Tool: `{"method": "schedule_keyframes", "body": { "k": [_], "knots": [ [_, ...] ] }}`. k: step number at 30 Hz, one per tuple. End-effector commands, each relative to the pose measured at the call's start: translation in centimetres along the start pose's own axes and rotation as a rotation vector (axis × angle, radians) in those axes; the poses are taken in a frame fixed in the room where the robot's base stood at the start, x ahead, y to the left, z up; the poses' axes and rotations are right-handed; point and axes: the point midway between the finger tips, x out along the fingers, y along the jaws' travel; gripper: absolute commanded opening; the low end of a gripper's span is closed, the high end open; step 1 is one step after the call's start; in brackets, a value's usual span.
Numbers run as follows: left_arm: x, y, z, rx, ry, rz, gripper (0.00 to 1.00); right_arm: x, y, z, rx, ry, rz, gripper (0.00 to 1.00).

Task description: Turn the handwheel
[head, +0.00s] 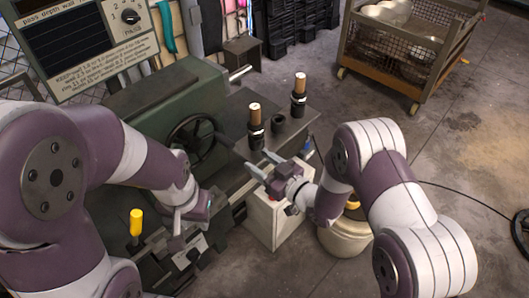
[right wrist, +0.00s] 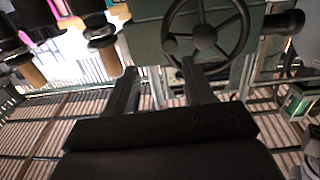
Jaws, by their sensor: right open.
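The handwheel (head: 195,138) is dark, with a round rim, spokes and a hub, on the front of the green machine, beyond my grippers in the head view. It shows large at the top of the right wrist view (right wrist: 204,37), with a small knob on its rim. My right gripper (head: 257,163) is to the right of and nearer than the wheel; its fingers (right wrist: 158,80) are apart with nothing between them. My left gripper (head: 183,220) is low in front of the wheel; its fingers are hard to make out, and its opening cannot be told.
Two dark tool holders with wooden handles (head: 254,112) (head: 299,86) stand on the bench right of the wheel. A yellow-handled tool (head: 136,222) is at the lower left. A white cabinet (head: 262,222) is below my right gripper. A wire-sided cart (head: 405,55) stands on open floor.

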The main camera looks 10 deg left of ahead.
Motion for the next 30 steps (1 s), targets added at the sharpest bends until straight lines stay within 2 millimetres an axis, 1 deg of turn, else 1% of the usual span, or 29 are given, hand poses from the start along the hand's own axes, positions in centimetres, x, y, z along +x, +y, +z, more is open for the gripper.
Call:
{"method": "schedule_keyframes", "body": {
  "k": [1, 5, 8, 12, 15, 18, 22, 30],
  "knots": [
    [0.6, 0.0, 0.1, -0.001, 0.001, 0.000, 0.33, 0.2, -0.8, 0.5, 0.004, 0.036, -0.024, 0.53],
    [0.1, 0.0, 0.0, -0.001, 0.001, 0.000, 0.33, 1.4, -1.3, -0.1, 0.007, 0.074, -0.043, 0.53],
    [-0.2, 0.0, -0.1, -0.001, 0.001, 0.000, 0.33, 3.6, -1.4, -0.4, 0.005, 0.074, -0.042, 0.53],
    [-0.6, 0.0, -0.1, -0.001, 0.001, 0.000, 0.33, 7.3, -1.4, -0.7, 0.005, 0.073, -0.039, 0.53],
    [-0.8, 0.0, -0.1, -0.001, 0.001, 0.000, 0.33, 9.7, -1.5, -0.8, 0.006, 0.073, -0.037, 0.53],
    [-0.9, 0.0, -0.1, 0.000, 0.001, 0.000, 0.33, 11.4, -1.5, -0.9, 0.006, 0.071, -0.037, 0.53],
    [-1.0, 0.0, -0.1, 0.000, 0.001, 0.000, 0.33, 12.6, -1.5, -0.9, 0.007, 0.071, -0.035, 0.53],
    [-0.9, 0.0, -0.1, 0.000, 0.001, 0.000, 0.33, 12.8, -1.5, -0.9, 0.007, 0.070, -0.035, 0.53]
  ]
}}
